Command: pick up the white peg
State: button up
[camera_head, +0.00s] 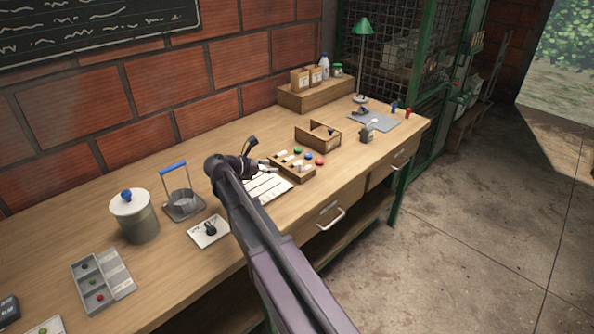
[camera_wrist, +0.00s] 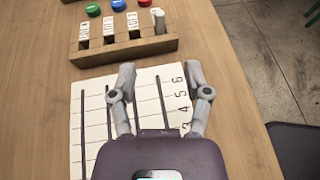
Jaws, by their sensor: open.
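The white peg (camera_wrist: 159,22) stands upright at the right end of a wooden rack (camera_wrist: 125,50) in the wrist view. The rack also shows in the head view (camera_head: 293,174), where the peg is too small to make out surely. My gripper (camera_wrist: 162,82) is open, its two grey fingers spread and empty over a white numbered board (camera_wrist: 90,130). The peg lies ahead of the fingertips, beyond the near wall of the rack, and is not between them. In the head view my gripper (camera_head: 266,164) is just left of the rack.
Green (camera_wrist: 93,10), blue (camera_wrist: 118,5) and red caps (camera_wrist: 145,2) lie behind the rack. A wooden box (camera_head: 318,135) stands farther back. A lidded canister (camera_head: 135,215) and a wire-handled stand (camera_head: 183,203) are to the left. The table's front edge is close on the right.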

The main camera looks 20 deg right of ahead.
jog(key=b, duration=0.3)
send_near(300, 164)
jog(key=d+f, duration=0.2)
jog(key=d, duration=0.1)
jog(key=shift+w+d+f, duration=0.1)
jog(key=shift+w+f, duration=0.1)
jog(key=shift+w, duration=0.1)
jog(key=shift+w+d+f, duration=0.1)
jog(key=shift+d+f, duration=0.05)
jog(key=shift+d, duration=0.4)
jog(key=shift+b+x, duration=0.95)
jog(key=shift+x, duration=1.7)
jog(key=shift+r, duration=0.2)
grip_shut()
